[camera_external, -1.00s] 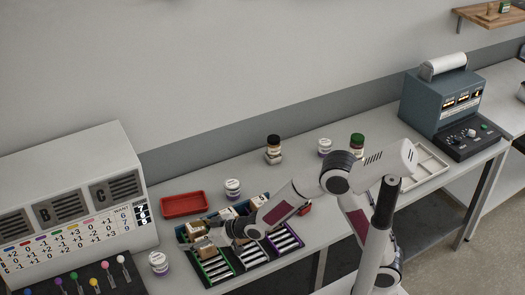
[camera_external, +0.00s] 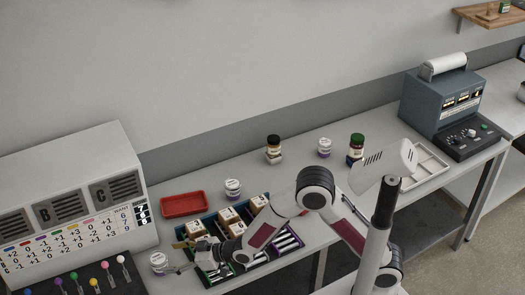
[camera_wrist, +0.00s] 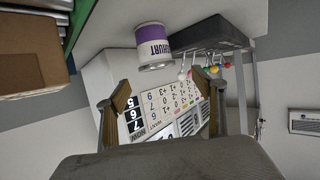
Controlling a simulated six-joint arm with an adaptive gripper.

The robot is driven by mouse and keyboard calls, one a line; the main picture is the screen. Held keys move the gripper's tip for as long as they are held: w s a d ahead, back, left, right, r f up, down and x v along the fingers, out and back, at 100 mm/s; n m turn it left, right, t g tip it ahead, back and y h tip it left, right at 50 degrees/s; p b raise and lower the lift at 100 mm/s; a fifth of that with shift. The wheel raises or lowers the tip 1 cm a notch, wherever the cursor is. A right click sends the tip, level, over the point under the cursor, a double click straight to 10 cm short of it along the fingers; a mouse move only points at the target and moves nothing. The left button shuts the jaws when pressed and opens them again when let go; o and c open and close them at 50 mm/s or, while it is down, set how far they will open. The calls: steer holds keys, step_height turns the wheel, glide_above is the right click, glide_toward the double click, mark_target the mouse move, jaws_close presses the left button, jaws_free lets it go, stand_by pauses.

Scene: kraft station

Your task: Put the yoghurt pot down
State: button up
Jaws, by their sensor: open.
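A white yoghurt pot with a purple band (camera_external: 158,262) stands upright on the bench, beside the console's knobs. In the wrist view the pot (camera_wrist: 152,45) appears inverted, with its label readable and clear of both fingers. My gripper (camera_external: 178,257) is low, just right of the pot, pointing left toward it. Its fingers (camera_wrist: 168,94) are spread wide and nothing is between them. Similar white pots stand by the red tray (camera_external: 233,188) and at the back of the bench (camera_external: 324,147).
A rack of lanes (camera_external: 232,268) with several brown boxes (camera_external: 228,215) lies right of my gripper. The red tray (camera_external: 183,205) is behind it. The grey console (camera_external: 75,190) and its coloured knobs (camera_external: 97,282) are at left.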

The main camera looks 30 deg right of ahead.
mark_target(159, 258)
steer(key=shift+x, duration=1)
steer(key=shift+f, duration=0.1)
steer(key=shift+d+x, duration=0.2)
steer(key=shift+x, duration=2.55)
steer(key=shift+d, duration=0.1)
steer(key=c, duration=1.4)
steer(key=shift+r, duration=5)
